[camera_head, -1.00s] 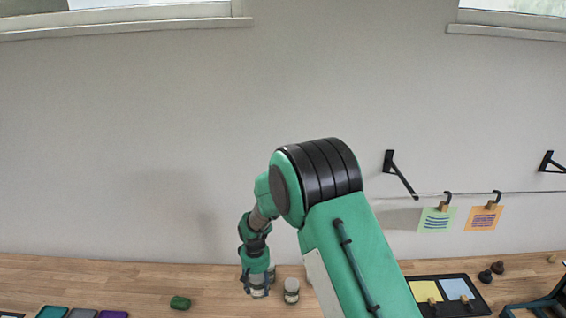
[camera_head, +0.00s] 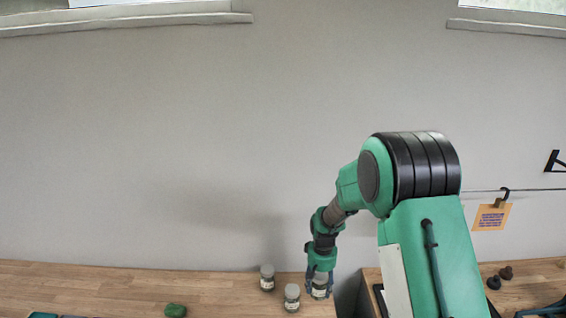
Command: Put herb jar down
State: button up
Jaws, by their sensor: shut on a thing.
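My gripper (camera_head: 320,284) points down near the right end of the left wooden worktop (camera_head: 120,285). It is shut on a herb jar (camera_head: 319,292), a small glass jar with a grey lid and pale label. The fingers hide part of the jar, and I cannot tell whether its base touches the worktop. Two similar jars stand upright to its left: one close by at the front (camera_head: 292,298), one farther back (camera_head: 267,278).
A green lump (camera_head: 175,310) lies at the left front. The wall (camera_head: 200,140) stands behind. An orange card (camera_head: 491,216) hangs at right.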

jog(key=d+f+m+b, duration=0.2)
jog(key=d+b, duration=0.3)
jog(key=d, duration=0.2)
jog(key=shift+s+d+f, duration=0.4)
dwell(0.8)
jog(key=s+d+m+p, duration=0.1)
jog(key=s+d+m, duration=0.4)
jog(key=d, duration=0.6)
jog(key=s+d+m+p, duration=0.1)
jog(key=s+d+m, duration=0.2)
jog(key=s+d, duration=0.5)
jog(key=s+d+m+p, duration=0.1)
jog(key=s+d+m, duration=0.6)
jog(key=s+d, duration=0.9)
jog(key=shift+f, duration=0.15)
jog(key=w+d, duration=0.3)
jog(key=w, duration=0.1)
jog(key=w+d+f, duration=0.1)
jog(key=w+d, duration=0.2)
jog(key=w, duration=0.1)
jog(key=w+d, duration=0.4)
jog(key=shift+w+f, duration=0.25)
